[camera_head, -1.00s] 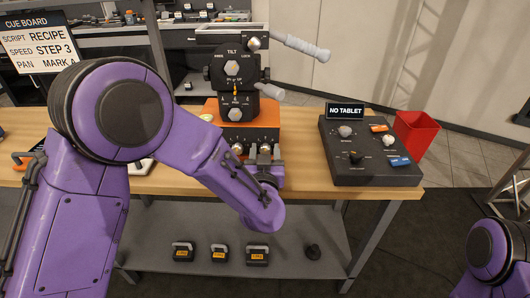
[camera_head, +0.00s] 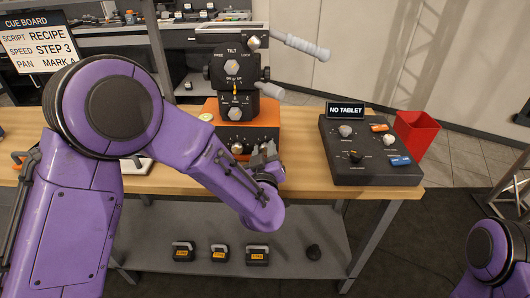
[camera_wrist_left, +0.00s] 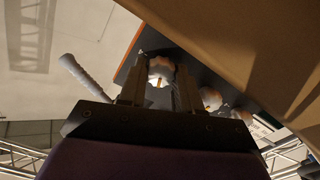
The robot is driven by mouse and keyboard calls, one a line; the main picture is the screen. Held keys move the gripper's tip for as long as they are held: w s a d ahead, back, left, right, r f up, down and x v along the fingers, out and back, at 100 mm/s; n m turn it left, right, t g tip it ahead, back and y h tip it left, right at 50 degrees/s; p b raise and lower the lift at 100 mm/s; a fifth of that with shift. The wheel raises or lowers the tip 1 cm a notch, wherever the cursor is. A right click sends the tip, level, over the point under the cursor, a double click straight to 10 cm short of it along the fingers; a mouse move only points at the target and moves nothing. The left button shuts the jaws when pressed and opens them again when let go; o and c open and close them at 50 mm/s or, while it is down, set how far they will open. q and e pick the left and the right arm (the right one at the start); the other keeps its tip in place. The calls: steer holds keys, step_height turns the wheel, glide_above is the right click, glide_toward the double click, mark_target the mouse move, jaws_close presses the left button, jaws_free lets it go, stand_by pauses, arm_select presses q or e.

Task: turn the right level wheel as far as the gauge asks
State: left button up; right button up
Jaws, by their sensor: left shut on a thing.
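The pan-tilt head stands on an orange base (camera_head: 268,128) at the back of the wooden table. A pale level wheel (camera_head: 237,148) shows on the base's front, left of my left gripper (camera_head: 264,154). The right level wheel is mostly hidden behind that gripper in the head view. In the left wrist view a pale scalloped wheel (camera_wrist_left: 161,68) with a small orange mark sits between the fingers, and the left gripper (camera_wrist_left: 158,84) is shut on it. I cannot make out a gauge reading. My right gripper is out of view; only part of my right arm shows.
A cue board (camera_head: 38,42) hangs at upper left. A pale handle (camera_head: 302,46) reaches right from the head.

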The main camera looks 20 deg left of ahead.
arm_select(q)
steer(key=shift+a+f+n+b, duration=0.1)
steer(key=shift+n+b, duration=0.25)
steer(key=shift+n, duration=1.55)
steer(key=o, duration=1)
steer(key=shift+o, duration=0.2)
steer(key=v, duration=1)
steer(key=shift+s, duration=0.35)
